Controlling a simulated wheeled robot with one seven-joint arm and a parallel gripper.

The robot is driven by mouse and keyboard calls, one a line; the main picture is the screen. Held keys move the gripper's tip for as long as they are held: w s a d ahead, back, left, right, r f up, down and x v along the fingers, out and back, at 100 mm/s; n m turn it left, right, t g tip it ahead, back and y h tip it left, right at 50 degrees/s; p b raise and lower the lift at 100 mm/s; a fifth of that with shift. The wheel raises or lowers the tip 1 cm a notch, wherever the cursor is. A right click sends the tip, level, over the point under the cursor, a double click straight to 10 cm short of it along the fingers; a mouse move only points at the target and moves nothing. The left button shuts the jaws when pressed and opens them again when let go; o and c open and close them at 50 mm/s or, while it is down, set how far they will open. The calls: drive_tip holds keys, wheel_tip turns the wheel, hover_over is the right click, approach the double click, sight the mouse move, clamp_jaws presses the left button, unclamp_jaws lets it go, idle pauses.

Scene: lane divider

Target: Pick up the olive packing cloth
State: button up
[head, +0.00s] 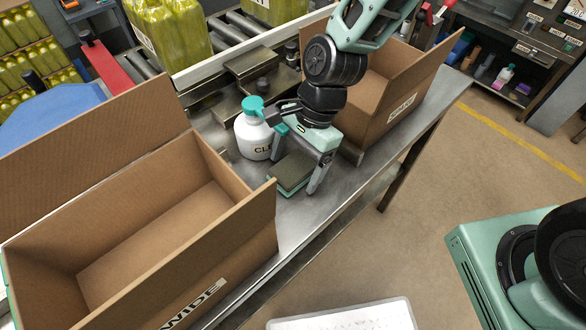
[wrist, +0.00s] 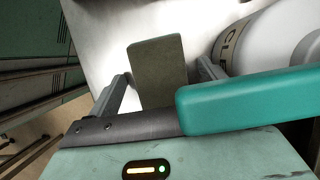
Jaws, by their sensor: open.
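The olive packing cloth (head: 291,172) is a small, flat, dull green block on the grey metal bench. It also shows in the wrist view (wrist: 158,66), between the two fingers. My gripper (head: 294,176) is open above it, pointing down, with one finger on either side in the wrist view (wrist: 163,80). I see no finger closed on the cloth, and whether either touches it I cannot tell. The gripper body hides part of the cloth in the head view.
A white bottle (head: 251,140) with a teal top (head: 253,105) stands close at the gripper's left. An open cardboard box (head: 240,230) is at left, another (head: 410,85) behind at right. Dark metal blocks (head: 250,65) lie behind. The bench edge is near at front right.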

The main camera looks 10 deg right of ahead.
drive_tip(key=c, duration=1.1)
drive_tip(key=shift+r+p, duration=0.25)
drive_tip(key=shift+p, duration=0.25)
